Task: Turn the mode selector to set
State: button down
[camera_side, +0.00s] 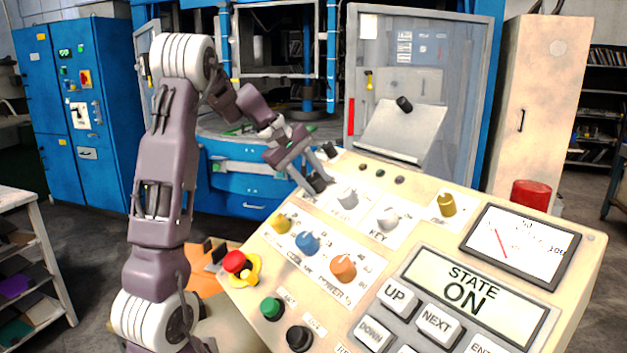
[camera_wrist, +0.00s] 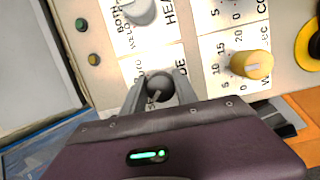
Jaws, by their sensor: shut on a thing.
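The mode selector is a dark grey round knob (camera_wrist: 159,86) with a pale pointer line, in the middle of the wrist view. My gripper (camera_wrist: 158,92) is shut on the knob, one grey finger on each side. In the side view my gripper (camera_side: 316,178) reaches down to the upper left part of the cream control panel (camera_side: 240,262). The selector is small and mostly hidden there, so I cannot read its setting.
A grey knob (camera_side: 347,197) and a white key knob (camera_side: 388,218) lie right of my gripper. Yellow (camera_side: 281,223), blue (camera_side: 308,242) and orange (camera_side: 344,267) knobs sit nearer. A red emergency button (camera_side: 234,262) is at the panel's left. The display (camera_side: 467,292) reads "STATE ON".

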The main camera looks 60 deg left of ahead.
jog(key=shift+n, duration=0.3)
dwell(0.4)
jog(key=c, duration=0.9)
grip_release()
jog(key=shift+c, duration=0.2)
jog(key=v, duration=0.7)
jog(key=shift+s, duration=0.1)
